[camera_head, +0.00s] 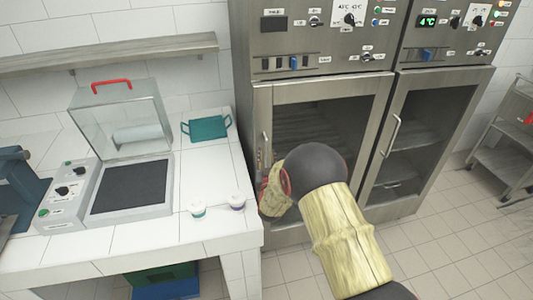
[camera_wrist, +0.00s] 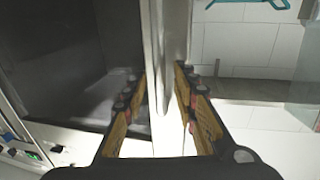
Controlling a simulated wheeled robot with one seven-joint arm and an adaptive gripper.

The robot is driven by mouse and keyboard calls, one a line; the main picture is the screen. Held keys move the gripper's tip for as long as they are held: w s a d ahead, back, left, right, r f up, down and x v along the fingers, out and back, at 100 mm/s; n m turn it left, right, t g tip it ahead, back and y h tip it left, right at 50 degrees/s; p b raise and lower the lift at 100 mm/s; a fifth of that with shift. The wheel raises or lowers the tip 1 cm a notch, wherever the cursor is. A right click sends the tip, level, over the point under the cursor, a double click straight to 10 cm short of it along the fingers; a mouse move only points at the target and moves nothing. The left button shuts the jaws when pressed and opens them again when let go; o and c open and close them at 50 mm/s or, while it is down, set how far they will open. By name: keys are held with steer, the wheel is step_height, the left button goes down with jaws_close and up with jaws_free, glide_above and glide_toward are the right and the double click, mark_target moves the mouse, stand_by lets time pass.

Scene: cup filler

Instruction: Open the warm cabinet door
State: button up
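The warm cabinet appears to be the left steel cabinet in the head view, judging by its panel beside the neighbour's green 4 °C display. Its glass-fronted door (camera_head: 330,112) looks shut. The upper part of its vertical handle (camera_head: 265,146) shows on the door's left side; my gripper and arm hide the lower part. My gripper (camera_head: 268,166) is at this handle, largely hidden behind my wrist. In the wrist view, my gripper (camera_wrist: 163,78) has its fingers apart, one on each side of the upright metal handle (camera_wrist: 157,50). Contact with the handle is unclear.
The right cabinet (camera_head: 420,130) adjoins the left one. A metal cart (camera_head: 505,150) stands far right. Tiled floor (camera_head: 440,235) is clear at right.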

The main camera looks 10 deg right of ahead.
steer(key=shift+w+d, duration=0.25)
steer(key=shift+w, duration=0.9)
steer(key=shift+c, duration=1)
jaws_close()
